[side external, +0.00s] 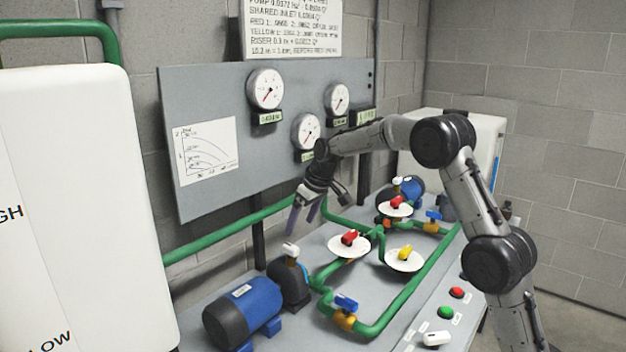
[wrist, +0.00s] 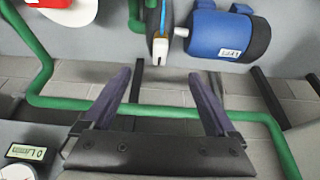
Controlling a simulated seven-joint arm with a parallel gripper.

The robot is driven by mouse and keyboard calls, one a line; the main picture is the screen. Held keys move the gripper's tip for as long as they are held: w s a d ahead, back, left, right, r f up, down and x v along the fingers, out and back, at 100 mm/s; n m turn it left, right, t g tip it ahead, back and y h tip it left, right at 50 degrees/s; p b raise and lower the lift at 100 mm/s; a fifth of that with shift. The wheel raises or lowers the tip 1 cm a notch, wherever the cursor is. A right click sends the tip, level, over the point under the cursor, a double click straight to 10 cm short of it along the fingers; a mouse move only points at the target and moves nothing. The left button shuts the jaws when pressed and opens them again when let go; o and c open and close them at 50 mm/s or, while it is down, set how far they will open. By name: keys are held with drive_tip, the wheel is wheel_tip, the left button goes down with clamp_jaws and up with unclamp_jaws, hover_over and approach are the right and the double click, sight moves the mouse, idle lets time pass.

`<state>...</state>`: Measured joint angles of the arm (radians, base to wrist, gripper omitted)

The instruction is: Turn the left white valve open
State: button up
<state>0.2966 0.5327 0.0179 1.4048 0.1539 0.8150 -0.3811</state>
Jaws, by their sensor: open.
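The left white valve (side external: 290,250) has a small white handle on top of the dark housing by the front blue pump (side external: 243,309). In the wrist view the white handle (wrist: 165,53) shows beyond the gap between my fingers, beside the blue pump (wrist: 229,36). My gripper (side external: 305,214) is open and empty, fingers pointing down, above and a little right of the valve in the side view. In the wrist view the fingertips (wrist: 158,74) stand apart with nothing between them. A second white valve (side external: 398,181) sits by the rear blue pump (side external: 405,190).
Green pipes (side external: 410,283) loop over the grey bench. Red (side external: 349,237) and yellow (side external: 406,252) handles sit on white discs. A blue-handled valve (side external: 345,303) stands at the front. The gauge panel (side external: 220,100) rises behind; a white tank (side external: 75,200) stands at left.

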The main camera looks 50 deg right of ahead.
drive_tip(key=s+a+r, duration=0.3)
drive_tip(key=r, duration=0.2)
drive_tip(key=s+a+r+n+t, duration=0.1)
drive_tip(key=s+a+r, duration=0.1)
drive_tip(key=s+r, duration=0.2)
drive_tip(key=s+a+r+t, duration=0.1)
drive_tip(key=s+a+r, duration=0.2)
drive_tip(key=r, duration=0.4)
drive_tip(key=shift+s+a+r, duration=0.3)
drive_tip(key=shift+s, duration=0.05)
